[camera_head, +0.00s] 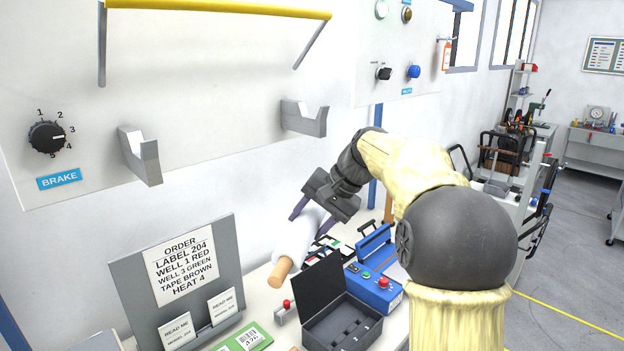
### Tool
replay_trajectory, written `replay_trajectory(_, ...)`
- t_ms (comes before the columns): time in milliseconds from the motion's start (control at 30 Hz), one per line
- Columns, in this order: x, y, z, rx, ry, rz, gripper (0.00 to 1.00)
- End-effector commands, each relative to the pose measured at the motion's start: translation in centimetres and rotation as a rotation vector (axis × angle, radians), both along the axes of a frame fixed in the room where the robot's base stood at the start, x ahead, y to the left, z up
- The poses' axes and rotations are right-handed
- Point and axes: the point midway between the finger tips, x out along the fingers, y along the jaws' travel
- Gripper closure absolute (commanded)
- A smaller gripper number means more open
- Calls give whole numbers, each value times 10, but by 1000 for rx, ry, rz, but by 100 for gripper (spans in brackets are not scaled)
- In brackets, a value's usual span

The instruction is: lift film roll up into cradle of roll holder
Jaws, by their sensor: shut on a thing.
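The film roll (295,243) is a whitish cylinder with a tan core end (279,273) poking out at its lower left. It is tilted in the picture, above or close to the bench; I cannot tell if it touches anything. My gripper (309,214) is shut on the roll from above, with purple fingers on either side. The roll holder's cradle is two grey notched brackets on the white panel: a left bracket (141,156) and a right bracket (305,117). Both notches are empty. The roll is lower than the brackets. The roll's far end is partly hidden by my gripper.
A yellow bar (220,10) runs above the brackets. The brake knob (47,137) is at the left. Below stand a grey order board (127,272), an open dark case (345,322) and a blue sealer (374,287). The space before the panel between the brackets is clear.

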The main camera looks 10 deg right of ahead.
Motion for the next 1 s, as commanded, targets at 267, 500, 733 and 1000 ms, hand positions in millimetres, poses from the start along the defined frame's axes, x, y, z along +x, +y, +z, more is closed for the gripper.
replay_trajectory(267, 26, -12, -128, 22, -3, 137, 95)
replay_trajectory(500, 25, -21, -238, 32, -15, 240, 95)
replay_trajectory(733, 2, -28, -340, 32, -18, 333, 95)
replay_trajectory(1000, -39, -31, -430, 24, -14, 429, 95)
